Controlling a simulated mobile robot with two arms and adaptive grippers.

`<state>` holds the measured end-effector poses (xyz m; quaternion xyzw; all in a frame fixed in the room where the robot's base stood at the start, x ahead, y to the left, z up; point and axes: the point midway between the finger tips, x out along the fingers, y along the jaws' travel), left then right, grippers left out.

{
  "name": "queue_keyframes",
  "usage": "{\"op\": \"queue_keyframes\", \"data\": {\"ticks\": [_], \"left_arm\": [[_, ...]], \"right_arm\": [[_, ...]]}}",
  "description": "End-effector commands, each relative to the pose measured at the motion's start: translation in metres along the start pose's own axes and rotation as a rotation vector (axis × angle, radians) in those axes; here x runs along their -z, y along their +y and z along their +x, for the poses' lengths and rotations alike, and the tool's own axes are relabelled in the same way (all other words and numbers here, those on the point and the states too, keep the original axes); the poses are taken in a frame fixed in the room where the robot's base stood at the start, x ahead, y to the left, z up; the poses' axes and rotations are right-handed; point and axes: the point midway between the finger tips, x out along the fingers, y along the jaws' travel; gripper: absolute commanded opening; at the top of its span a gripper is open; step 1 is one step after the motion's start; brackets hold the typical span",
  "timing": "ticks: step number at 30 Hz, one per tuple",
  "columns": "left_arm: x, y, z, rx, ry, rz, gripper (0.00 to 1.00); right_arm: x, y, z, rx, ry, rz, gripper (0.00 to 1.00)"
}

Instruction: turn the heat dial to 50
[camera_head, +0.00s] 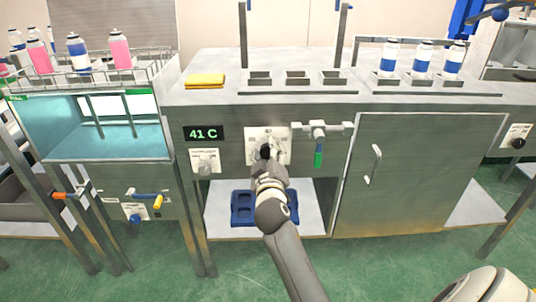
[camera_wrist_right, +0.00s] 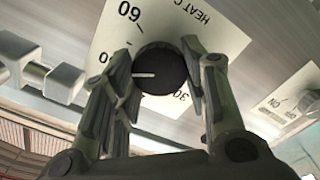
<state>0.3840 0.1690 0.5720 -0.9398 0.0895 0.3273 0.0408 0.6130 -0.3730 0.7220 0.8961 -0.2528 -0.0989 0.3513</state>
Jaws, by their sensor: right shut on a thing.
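The heat dial is a round black knob with a white pointer line, seen in the right wrist view (camera_wrist_right: 158,78). It sits on a white scale plate (camera_head: 256,133) on the front of the steel bench. My right gripper (camera_wrist_right: 160,62) is shut on the dial, one finger on each side. In the head view the right gripper (camera_head: 267,152) covers most of the dial. The pointer points left in the wrist view, near a partly hidden number ending in 0. The digits 60 and 30 also show. A display (camera_head: 203,134) reads 41 C. My left gripper is out of view.
A blue tray (camera_head: 238,208) lies on the shelf below. A yellow cloth (camera_head: 205,80) and bottles (camera_head: 389,59) stand on top.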

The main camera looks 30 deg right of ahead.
Motion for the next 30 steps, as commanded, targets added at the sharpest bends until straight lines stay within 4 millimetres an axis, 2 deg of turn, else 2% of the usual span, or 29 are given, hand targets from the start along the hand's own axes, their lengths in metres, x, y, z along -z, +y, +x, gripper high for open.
{"op": "queue_keyframes", "data": {"ticks": [4, 5, 9, 20, 23, 30], "left_arm": [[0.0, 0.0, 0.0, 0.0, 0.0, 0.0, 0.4], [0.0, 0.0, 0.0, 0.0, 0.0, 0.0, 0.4], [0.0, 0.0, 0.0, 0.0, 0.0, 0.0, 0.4], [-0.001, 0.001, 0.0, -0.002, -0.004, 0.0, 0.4], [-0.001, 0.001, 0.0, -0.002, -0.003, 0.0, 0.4], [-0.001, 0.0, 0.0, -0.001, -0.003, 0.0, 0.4]], "right_arm": [[-0.002, -0.002, 0.0, 0.003, -0.004, -0.001, 0.17], [-0.002, -0.002, 0.0, 0.003, -0.004, -0.001, 0.44], [-0.001, -0.001, 0.0, 0.002, -0.003, -0.001, 0.62], [0.0, -0.001, -0.002, 0.001, -0.001, -0.001, 0.63], [-0.001, -0.002, -0.01, 0.002, -0.002, -0.001, 0.63], [-0.001, -0.002, -0.049, 0.003, -0.003, 0.0, 0.63]]}}
